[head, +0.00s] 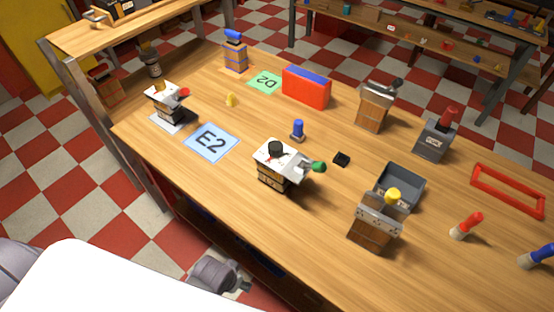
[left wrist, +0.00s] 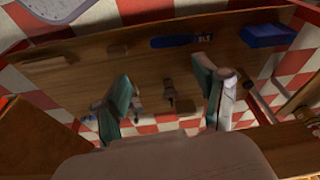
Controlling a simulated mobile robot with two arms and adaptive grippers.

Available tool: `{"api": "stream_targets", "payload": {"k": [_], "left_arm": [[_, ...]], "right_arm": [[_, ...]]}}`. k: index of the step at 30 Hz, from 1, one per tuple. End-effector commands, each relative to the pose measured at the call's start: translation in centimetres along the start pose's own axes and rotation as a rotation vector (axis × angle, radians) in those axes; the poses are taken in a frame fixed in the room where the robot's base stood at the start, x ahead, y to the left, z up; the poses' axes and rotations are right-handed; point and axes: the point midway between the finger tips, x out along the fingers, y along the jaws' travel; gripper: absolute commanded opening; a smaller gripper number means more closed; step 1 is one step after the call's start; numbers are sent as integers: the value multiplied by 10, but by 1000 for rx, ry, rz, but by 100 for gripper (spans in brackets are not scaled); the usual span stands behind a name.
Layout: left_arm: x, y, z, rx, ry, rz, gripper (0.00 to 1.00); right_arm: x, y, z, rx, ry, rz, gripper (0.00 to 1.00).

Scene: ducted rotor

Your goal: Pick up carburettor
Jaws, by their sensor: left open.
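No thing on the workbench (head: 230,185) is marked as the carburettor, and I cannot tell for certain which one it is. A block-shaped device with white top, black cap and green knob (head: 278,165) stands upright near the bench's front middle. A similar white-topped device with a red knob (head: 170,101) stands farther left. Grey-and-wood devices stand at the right: one with a yellow knob (head: 374,224), one with a black handle (head: 374,107), one with a red handle (head: 434,138). My left gripper (left wrist: 166,78) is open and empty above a wooden surface. My right gripper is not seen.
A blue E2 card (head: 211,141) and green D2 card (head: 264,82) lie flat. A red-blue box (head: 306,87), grey bin (head: 402,180) and red frame (head: 508,190) occupy the bench. In the left wrist view, a blue tool (left wrist: 180,41) and blue block (left wrist: 267,35) lie on wood.

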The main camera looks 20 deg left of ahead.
Motion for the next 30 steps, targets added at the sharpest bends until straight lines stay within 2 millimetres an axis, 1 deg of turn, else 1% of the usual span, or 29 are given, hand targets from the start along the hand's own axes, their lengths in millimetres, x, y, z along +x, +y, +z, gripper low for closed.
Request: {"api": "stream_targets", "payload": {"k": [1, 3, 10, 14, 17, 18, 22, 30], "left_arm": [[-26, 0, -13, 1, 15, 1, 72], [-52, 1, -24, 2, 27, 3, 72], [-127, 3, -49, 10, 61, 10, 72], [-168, 7, -64, 27, 90, 22, 72], [-203, 14, -83, 64, 131, 48, 72], [-214, 20, -95, 92, 151, 67, 72], [-224, 35, -122, 168, 191, 118, 72], [-231, 56, -177, 324, 243, 197, 72]], "right_arm": [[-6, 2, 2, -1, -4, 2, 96], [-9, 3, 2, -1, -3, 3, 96], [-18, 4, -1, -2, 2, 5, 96], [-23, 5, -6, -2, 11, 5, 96], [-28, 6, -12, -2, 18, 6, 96], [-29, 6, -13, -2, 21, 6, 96], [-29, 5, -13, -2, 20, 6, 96], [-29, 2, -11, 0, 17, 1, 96]]}}
